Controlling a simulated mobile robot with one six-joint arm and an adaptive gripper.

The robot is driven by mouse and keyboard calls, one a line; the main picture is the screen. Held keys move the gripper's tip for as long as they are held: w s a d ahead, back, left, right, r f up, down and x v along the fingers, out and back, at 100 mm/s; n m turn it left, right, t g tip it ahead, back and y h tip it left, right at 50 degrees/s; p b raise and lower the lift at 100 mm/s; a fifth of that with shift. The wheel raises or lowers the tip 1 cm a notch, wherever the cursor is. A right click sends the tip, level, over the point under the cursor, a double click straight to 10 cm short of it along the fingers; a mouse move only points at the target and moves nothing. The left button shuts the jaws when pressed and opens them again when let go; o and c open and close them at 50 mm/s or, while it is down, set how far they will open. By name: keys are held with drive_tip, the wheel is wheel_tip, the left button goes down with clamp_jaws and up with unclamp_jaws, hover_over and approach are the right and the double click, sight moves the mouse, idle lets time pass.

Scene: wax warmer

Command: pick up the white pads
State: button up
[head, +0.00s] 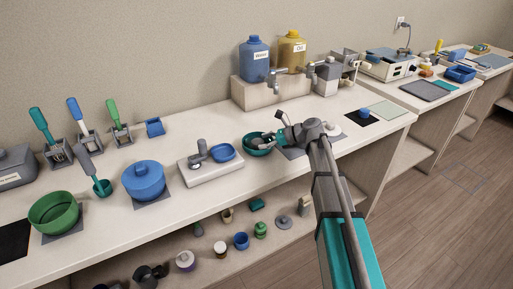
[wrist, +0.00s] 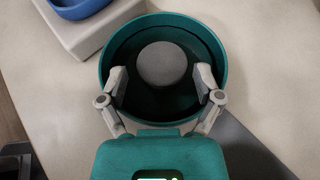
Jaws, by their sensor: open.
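A teal bowl (wrist: 215,45) fills the upper middle of the wrist view. Inside it lies a round, pale grey disc (wrist: 163,64), which may be the white pads in shadow; I cannot tell how many are stacked. My gripper (wrist: 161,82) is open over the bowl, one finger on each side of the disc and apart from it. In the head view the teal bowl (head: 254,151) stands on the counter, partly covered by my gripper (head: 268,138), and its contents are hidden.
A pale scale-like block (head: 212,175) with a blue dish (head: 223,152) stands just left of the bowl. A dark grey mat (head: 292,153) lies to its right under my arm. A blue lidded pot (head: 145,180) stands farther left. Dispensers (head: 255,62) stand behind.

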drive_tip(key=shift+w+a+f, duration=0.1)
drive_tip(key=shift+a+f, duration=0.15)
drive_tip(key=shift+a, duration=0.25)
drive_tip(key=c, duration=0.8)
drive_tip(key=shift+r, duration=0.15)
wheel_tip(320, 180, up, 3)
drive_tip(key=p, duration=0.2)
drive_tip(key=shift+p, duration=0.4)
drive_tip(key=s+d+r+p, duration=0.3)
drive_tip(key=s+r+p, duration=0.6)
drive_tip(key=s, duration=0.4)
drive_tip(key=shift+s+r+p, duration=0.35)
drive_tip(key=shift+r+p, duration=0.05)
drive_tip(key=shift+p, duration=0.15)
